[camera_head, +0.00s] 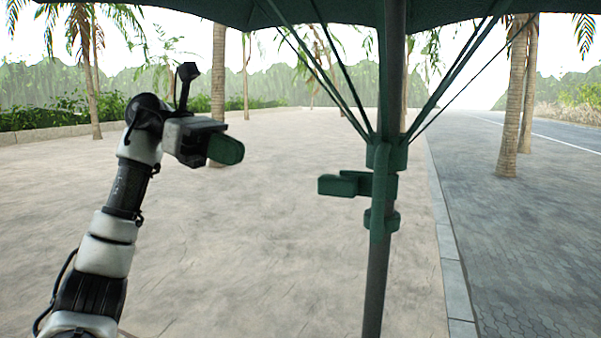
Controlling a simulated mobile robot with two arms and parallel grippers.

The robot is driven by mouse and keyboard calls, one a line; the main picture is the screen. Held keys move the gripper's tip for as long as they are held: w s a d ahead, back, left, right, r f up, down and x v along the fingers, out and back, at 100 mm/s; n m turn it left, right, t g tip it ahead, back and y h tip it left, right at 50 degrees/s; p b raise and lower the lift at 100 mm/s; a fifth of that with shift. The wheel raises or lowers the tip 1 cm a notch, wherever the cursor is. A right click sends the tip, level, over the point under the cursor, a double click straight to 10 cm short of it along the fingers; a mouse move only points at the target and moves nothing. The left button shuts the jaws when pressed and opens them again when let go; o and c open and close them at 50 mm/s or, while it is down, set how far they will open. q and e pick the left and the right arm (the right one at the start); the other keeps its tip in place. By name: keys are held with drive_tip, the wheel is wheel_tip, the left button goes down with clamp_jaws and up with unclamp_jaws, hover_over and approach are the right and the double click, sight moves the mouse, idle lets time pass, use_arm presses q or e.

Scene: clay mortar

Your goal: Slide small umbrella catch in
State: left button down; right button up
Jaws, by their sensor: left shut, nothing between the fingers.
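The umbrella's dark pole (376,275) stands upright right of centre. A green sliding collar (385,160) sits around it, with thin green ribs running up from it to the green canopy (300,12). A small green catch (343,185) sticks out to the left from the collar, with a lower green ring below it. My left gripper (228,150), with green fingertips, is shut and empty. It is left of the catch and a little higher in the picture, clearly apart from it. My right gripper is not in view.
Open sandy paving (250,260) fills the middle and left. Palm trunks (516,110) stand behind on both sides. A kerb (449,255) and a grey brick path (520,240) run along the right. Air between my left gripper and the catch is clear.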

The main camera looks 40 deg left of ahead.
sight(322, 176)
use_arm(q)
drive_tip(key=p+x, duration=0.1)
drive_tip(key=x, duration=0.3)
drive_tip(key=p+x, duration=0.1)
drive_tip(key=x, duration=0.3)
drive_tip(key=r+p+x, duration=0.1)
drive_tip(key=x, duration=0.3)
drive_tip(key=shift+d, duration=0.25)
drive_tip(key=d, duration=0.3)
drive_tip(key=shift+w+d, duration=0.15)
drive_tip(key=shift+w, duration=0.25)
